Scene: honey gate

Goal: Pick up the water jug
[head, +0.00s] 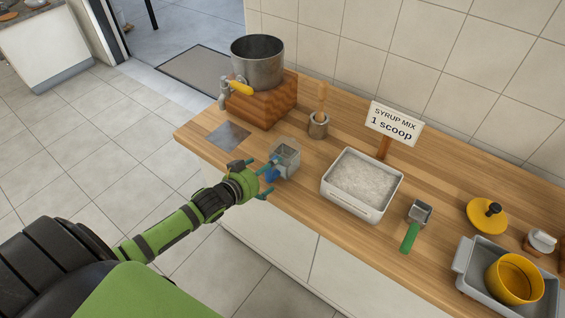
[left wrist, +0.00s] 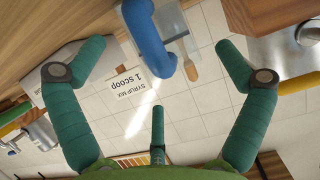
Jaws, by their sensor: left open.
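The water jug (head: 288,156) is a small clear container with a blue handle, upright on the wooden counter near its front edge. Its handle points toward my left gripper (head: 268,177). My left gripper is open, with teal fingers spread close to the handle. In the left wrist view the blue handle (left wrist: 148,40) reaches in from the top, between the open fingertips (left wrist: 160,48). No finger visibly closes on it. Part of the clear jug body (left wrist: 175,22) shows behind the handle. My right gripper is not in view.
A metal pot with a yellow-handled tap (head: 258,65) stands on a wooden block (head: 262,104). A grey plate (head: 229,136) lies before it. A pestle cup (head: 318,126), white tub (head: 350,206), green-handled scoop (head: 411,236), yellow lid (head: 487,216) and grey tray (head: 466,259) stand farther right.

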